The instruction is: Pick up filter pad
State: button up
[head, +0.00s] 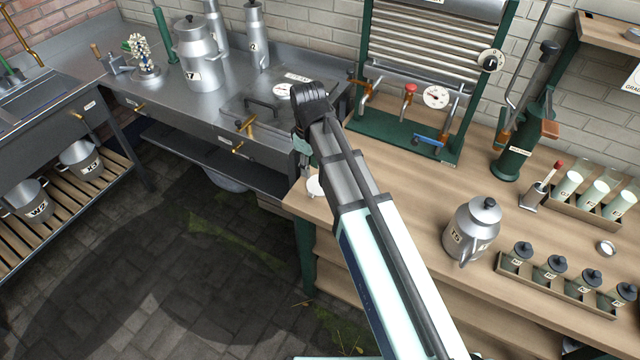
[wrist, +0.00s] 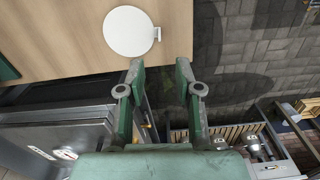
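The filter pad is most likely the flat white disc (wrist: 131,32) with a small tab at its edge. In the wrist view it lies on the wooden bench top near the bench's edge. In the head view part of the white disc (head: 314,186) shows beside my arm, at the bench's left corner. My gripper (wrist: 160,68) is open and empty, its two green fingers apart. The disc is ahead of the fingertips and slightly left, not between them. In the head view my arm hides most of the gripper and part of the disc.
The wooden bench (head: 385,222) has free room around the disc. A metal can (head: 472,232) and a rack of small jars (head: 560,285) stand to the right. A green-framed cooler (head: 420,135) stands behind. A steel counter with a lidded vat (head: 285,110) adjoins at left.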

jog(key=p, duration=0.1)
send_over(311, 192)
notch_tip(311, 192, down, 6)
jog(key=shift+s+r, duration=0.1)
jog(key=shift+s, duration=0.05)
jog(key=shift+f+p, duration=1.4)
jog(key=shift+f, duration=1.25)
grip_shut()
